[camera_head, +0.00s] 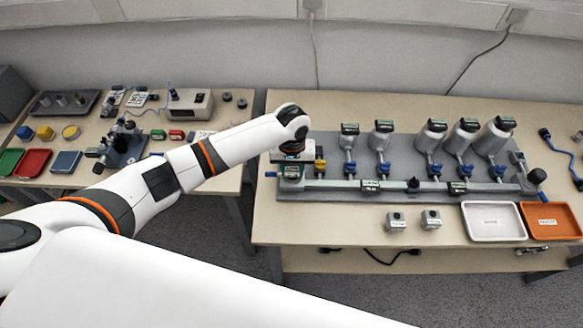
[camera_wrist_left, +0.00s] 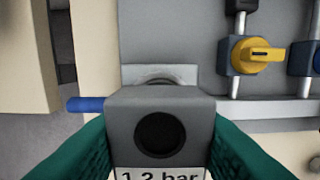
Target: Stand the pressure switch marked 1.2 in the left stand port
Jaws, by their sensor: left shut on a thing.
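My left gripper (camera_head: 291,160) is at the left end of the grey rig on the right-hand table. In the left wrist view its teal fingers (camera_wrist_left: 160,150) are shut on a grey block-shaped pressure switch (camera_wrist_left: 160,104) with a dark round hole and a label reading 1.2 bar. The left stand port (camera_wrist_left: 160,76) shows as a pale block with a round ring just beyond the switch, partly hidden by it. A blue handle (camera_wrist_left: 86,104) sticks out to the left. I cannot tell whether the switch touches the port. My right gripper is not in view.
A yellow valve knob (camera_wrist_left: 256,54) stands right of the port. Two grey switches (camera_head: 396,221) (camera_head: 430,219) stand at the table front. A white tray (camera_head: 492,238) and an orange tray (camera_head: 551,236) lie at right. Several canisters (camera_head: 430,138) line the rig (camera_head: 330,198).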

